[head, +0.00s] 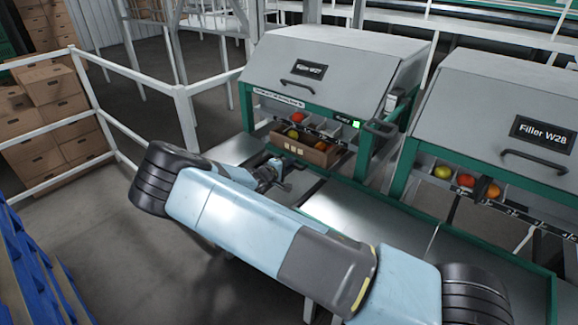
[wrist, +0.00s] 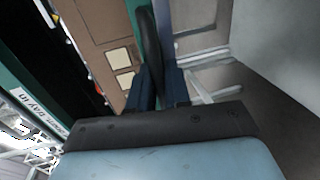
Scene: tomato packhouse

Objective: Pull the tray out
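A brown cardboard tray (head: 318,156) sits in the opening under the hood of Filler W27 (head: 330,75), with pale labels on its front wall and red and orange tomatoes above its rim. The wrist view shows its brown wall (wrist: 88,22) with two pale labels, close at the upper left. My gripper (head: 280,180) is low in front of the tray's left end. In the wrist view my gripper (wrist: 160,75) has dark blue fingers beside the tray wall, with a dark curved piece between them. Whether the fingers touch or grip anything is unclear.
A metal bench (head: 350,212) with a green edge runs in front of the fillers. Filler W28 (head: 500,120) stands to the right, with tomatoes in its opening. A white railing (head: 185,105) and stacked cardboard boxes (head: 55,100) are at the left.

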